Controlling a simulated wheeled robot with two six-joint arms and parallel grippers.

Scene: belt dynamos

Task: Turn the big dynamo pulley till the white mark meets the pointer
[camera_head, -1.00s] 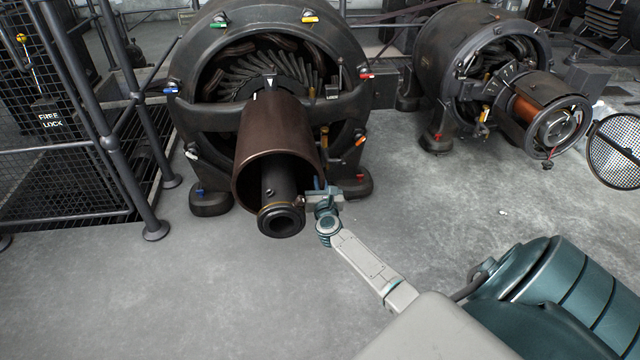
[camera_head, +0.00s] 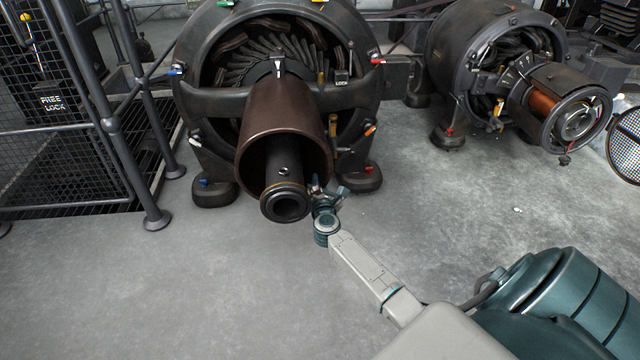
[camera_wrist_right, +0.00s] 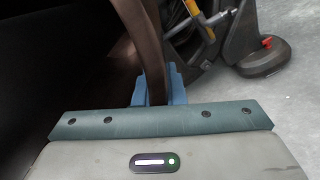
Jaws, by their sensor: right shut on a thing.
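The big dynamo (camera_head: 195,128) stands at the upper middle in the head view. Its brown pulley (camera_head: 285,115) faces me with an open rim and a dark central shaft. A small white sliver (camera_head: 278,68) shows at the pulley's far upper end; mark and pointer are too small to tell apart there. My right gripper (camera_head: 320,186) is at the pulley's lower right rim. In the right wrist view, its blue fingers (camera_wrist_right: 158,88) are shut on the rim (camera_wrist_right: 148,45). My left gripper is not in view.
A second dynamo (camera_head: 470,75) with a copper-coloured part stands at the right. A railing (camera_head: 110,125) and mesh cage (camera_head: 70,165) stand at the left. The dynamo's foot (camera_head: 360,180) is close to the right of my gripper. The floor in front is clear.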

